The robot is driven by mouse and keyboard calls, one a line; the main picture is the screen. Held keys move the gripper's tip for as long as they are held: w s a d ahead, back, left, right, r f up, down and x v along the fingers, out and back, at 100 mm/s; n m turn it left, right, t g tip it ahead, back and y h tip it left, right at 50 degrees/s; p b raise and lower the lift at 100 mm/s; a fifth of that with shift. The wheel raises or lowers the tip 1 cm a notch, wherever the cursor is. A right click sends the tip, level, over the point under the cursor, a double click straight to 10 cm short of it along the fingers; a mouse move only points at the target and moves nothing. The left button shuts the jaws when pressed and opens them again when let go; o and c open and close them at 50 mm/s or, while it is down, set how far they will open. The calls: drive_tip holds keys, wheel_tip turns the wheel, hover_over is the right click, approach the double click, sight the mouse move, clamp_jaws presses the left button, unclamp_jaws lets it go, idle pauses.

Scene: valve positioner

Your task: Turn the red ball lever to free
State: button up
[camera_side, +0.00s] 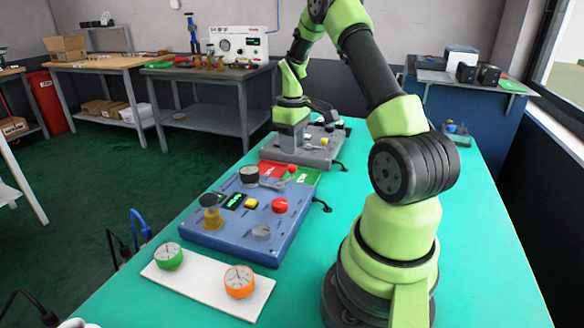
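A blue control box (235,222) lies on the green table top, with a round red knob (280,205) at its right side. The end of my arm is at the grey box.
A white plate with a green dial (168,256) and an orange dial (239,281) lies at the front. Red and green cards (277,171) lie between the boxes. A small tray of parts (456,132) sits at the back right. The table's right side is mostly clear.

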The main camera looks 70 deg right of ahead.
sight(292, 166)
wheel_tip(292, 166, down, 7)
idle(0.3)
clamp_jaws()
